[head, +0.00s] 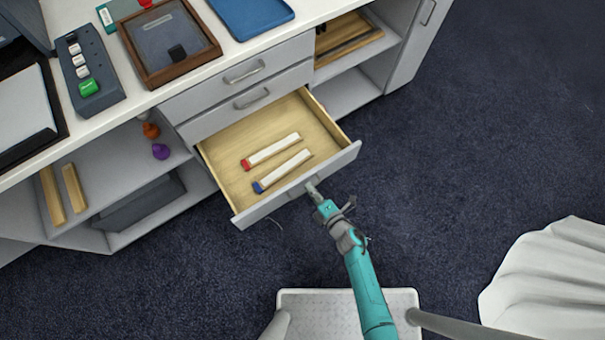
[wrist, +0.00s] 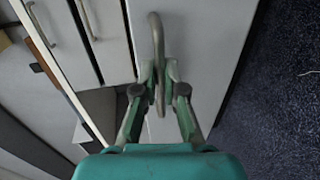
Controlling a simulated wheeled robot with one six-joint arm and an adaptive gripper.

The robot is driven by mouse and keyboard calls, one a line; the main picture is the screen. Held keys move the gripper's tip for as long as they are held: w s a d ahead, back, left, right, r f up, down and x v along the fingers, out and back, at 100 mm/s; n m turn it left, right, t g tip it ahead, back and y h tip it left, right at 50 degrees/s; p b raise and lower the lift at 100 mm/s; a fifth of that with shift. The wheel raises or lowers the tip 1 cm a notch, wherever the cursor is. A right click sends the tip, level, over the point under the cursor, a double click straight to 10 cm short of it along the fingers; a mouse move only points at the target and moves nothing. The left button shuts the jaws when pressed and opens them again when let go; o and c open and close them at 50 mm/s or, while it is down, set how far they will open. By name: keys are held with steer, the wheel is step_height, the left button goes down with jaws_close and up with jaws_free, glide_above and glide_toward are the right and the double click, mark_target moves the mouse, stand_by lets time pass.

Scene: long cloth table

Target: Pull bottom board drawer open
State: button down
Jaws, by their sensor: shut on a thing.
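The bottom drawer (head: 220,165) of the white cabinet is pulled well out, and its wooden inside shows in the head view. Two whiteboard-marker-like white bars lie in it, one with a red end (head: 271,151) and one with a blue end (head: 283,171). My gripper (head: 312,188) is at the middle of the drawer's grey front (head: 340,161). In the wrist view my gripper (wrist: 159,85) is shut on the curved metal handle (wrist: 155,32) of that front. The part of the handle between the fingers is partly hidden.
Two shut drawers with handles (head: 244,72) (head: 252,98) sit above the open one. Open shelves flank the drawers, with wooden bars (head: 74,188) at left. The countertop holds a framed tray (head: 205,50) and a blue tray (head: 262,30). Dark carpet (head: 450,150) at right is clear.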

steer(key=shift+s+d+f, duration=0.1)
steer(key=shift+s+d, duration=0.45)
steer(key=shift+s, duration=0.25)
steer(key=shift+s+d, duration=0.55)
steer(key=shift+s, duration=0.25)
steer(key=c, duration=1.2)
jaws_free()
steer(key=shift+c, duration=0.2)
steer(key=v, duration=1.2)
